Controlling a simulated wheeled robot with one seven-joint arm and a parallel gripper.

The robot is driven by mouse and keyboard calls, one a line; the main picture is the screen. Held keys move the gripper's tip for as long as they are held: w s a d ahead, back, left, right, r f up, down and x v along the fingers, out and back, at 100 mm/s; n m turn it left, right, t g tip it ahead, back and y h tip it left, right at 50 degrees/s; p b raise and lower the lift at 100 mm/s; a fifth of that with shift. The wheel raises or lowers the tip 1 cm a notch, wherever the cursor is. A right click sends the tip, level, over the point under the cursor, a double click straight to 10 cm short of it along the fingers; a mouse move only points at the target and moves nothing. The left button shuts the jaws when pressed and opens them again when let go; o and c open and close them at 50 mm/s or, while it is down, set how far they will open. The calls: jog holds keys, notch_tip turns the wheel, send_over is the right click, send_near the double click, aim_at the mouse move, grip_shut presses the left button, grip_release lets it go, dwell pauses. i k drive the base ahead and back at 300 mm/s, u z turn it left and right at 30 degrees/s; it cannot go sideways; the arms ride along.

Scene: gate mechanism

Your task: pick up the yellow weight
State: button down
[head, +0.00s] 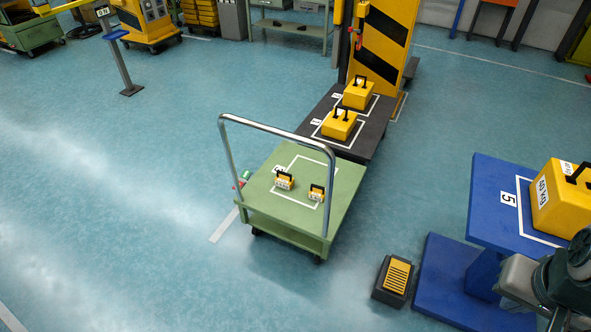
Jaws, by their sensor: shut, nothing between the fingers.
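Several yellow weights with black handles are in the head view. A large one marked "60 KG" (562,206) sits on the blue table (489,190) at the right, by a label "5". Two medium ones, a front one (339,126) and a rear one (357,95), stand on a dark platform (370,147). Two small ones, a left one (285,181) and a right one (316,193), stand on the green cart (262,205). Parts of my arm show at the lower right, in front of the blue table. My gripper's fingers cannot be made out.
The cart has a tall metal push handle (229,155). A black pedal box with a yellow top (393,279) lies on the floor left of the blue table's base (440,285). A striped yellow post (383,45) rises behind the platform.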

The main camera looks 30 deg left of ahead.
aim_at(316, 193)
jog(key=u, duration=1.25)
jog(key=k, duration=0.3)
jog(key=u, duration=0.9)
jog(key=i, duration=1.4)
jog(key=z, duration=1.5)
jog(key=i, duration=0.9)
jog(key=z, duration=0.85)
